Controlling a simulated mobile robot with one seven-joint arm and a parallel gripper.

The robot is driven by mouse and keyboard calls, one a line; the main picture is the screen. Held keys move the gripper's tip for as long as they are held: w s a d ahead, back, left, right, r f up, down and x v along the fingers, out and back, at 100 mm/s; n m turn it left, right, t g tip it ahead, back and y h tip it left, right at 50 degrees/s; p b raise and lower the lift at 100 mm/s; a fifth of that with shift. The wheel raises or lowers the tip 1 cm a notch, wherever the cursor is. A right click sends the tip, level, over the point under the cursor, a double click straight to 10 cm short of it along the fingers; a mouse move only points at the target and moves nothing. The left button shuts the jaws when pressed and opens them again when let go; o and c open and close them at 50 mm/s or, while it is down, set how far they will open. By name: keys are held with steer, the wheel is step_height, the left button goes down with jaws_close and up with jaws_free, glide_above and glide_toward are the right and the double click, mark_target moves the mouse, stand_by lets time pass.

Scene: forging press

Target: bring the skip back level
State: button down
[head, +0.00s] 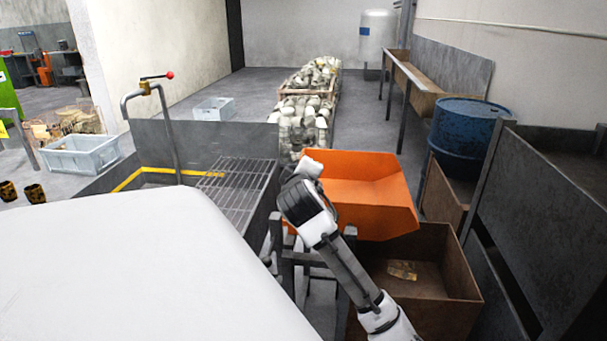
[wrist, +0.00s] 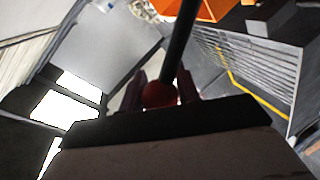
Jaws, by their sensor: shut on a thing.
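The orange skip (head: 368,192) stands right of the middle in the head view, tilted down to the right over a rusty open box (head: 455,278). A part of the orange skip shows at the top of the wrist view (wrist: 210,8). My gripper (wrist: 160,92) is shut on a red ball knob (wrist: 160,96) at the end of a dark lever (wrist: 183,38). The lever runs from the knob up towards the orange skip in the wrist view; its far end is out of frame. In the head view my arm hides the fingers and the knob.
A grating tank (head: 235,185) with a standing pipe (head: 165,120) is left of the skip. A blue drum (head: 467,130) and a dark panel (head: 545,220) stand at the right. Bins of pale pieces (head: 303,125) stand behind.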

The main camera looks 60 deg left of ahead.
steer(key=shift+s+a+f, duration=0.2)
steer(key=shift+s+f, duration=0.15)
steer(key=shift+s, duration=0.1)
steer(key=c, duration=1)
jaws_free()
steer(key=shift+s+a, duration=0.1)
steer(key=shift+a, duration=0.05)
steer(key=shift+w+r, duration=0.1)
steer(key=shift+w, duration=0.1)
steer(key=shift+s+d, duration=0.15)
steer(key=shift+d, duration=0.25)
steer(key=b+v, duration=0.3)
steer(key=v, duration=1)
steer(key=shift+r, duration=0.1)
